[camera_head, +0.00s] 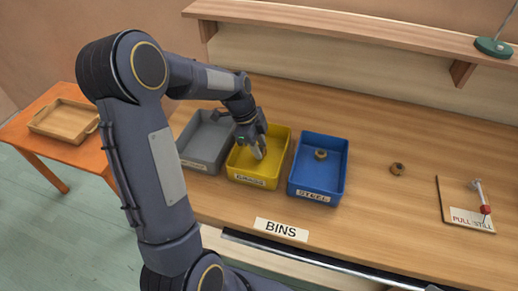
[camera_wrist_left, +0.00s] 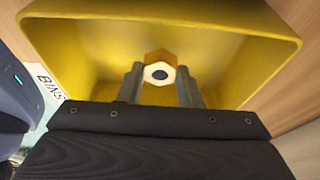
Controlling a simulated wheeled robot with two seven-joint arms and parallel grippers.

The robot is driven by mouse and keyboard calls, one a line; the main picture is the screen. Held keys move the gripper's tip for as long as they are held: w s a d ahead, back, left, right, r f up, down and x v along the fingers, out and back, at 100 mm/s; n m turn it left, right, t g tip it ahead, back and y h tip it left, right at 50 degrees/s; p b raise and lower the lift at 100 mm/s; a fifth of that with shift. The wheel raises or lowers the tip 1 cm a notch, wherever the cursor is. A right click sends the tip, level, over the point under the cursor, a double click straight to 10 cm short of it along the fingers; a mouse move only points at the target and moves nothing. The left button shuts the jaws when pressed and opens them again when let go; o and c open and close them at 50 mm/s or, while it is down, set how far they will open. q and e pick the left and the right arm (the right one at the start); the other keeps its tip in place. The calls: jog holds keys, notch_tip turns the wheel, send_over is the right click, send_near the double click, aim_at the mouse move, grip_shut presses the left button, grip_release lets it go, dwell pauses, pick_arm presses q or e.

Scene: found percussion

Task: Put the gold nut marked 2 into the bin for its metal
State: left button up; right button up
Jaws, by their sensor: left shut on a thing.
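My left gripper (camera_head: 258,151) reaches down into the yellow bin (camera_head: 283,146), its fingers between the bin's walls. In the left wrist view the gripper (camera_wrist_left: 160,88) is shut on a gold nut (camera_wrist_left: 159,57) with a pale face and a dark round hole. The yellow bin (camera_wrist_left: 85,48) surrounds it in that view. No number is readable on the nut, and in the head view the fingers hide it. I cannot tell whether the nut touches the bin floor. The yellow bin's front label is too blurred to read surely. My right gripper is out of view.
A grey bin (camera_head: 190,150) stands left of the yellow one. A blue bin (camera_head: 341,160) labelled STEEL stands right, with a brownish nut (camera_head: 320,155) inside. Another brownish nut (camera_head: 397,169) lies on the bench. A small lever on a board (camera_head: 460,216) is farther right.

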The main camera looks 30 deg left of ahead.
pick_arm(q)
jog(key=shift+f, duration=1)
jog(key=shift+f, duration=0.2)
jog(key=o, duration=1)
jog(key=shift+o, duration=0.2)
jog(key=shift+r, duration=0.15)
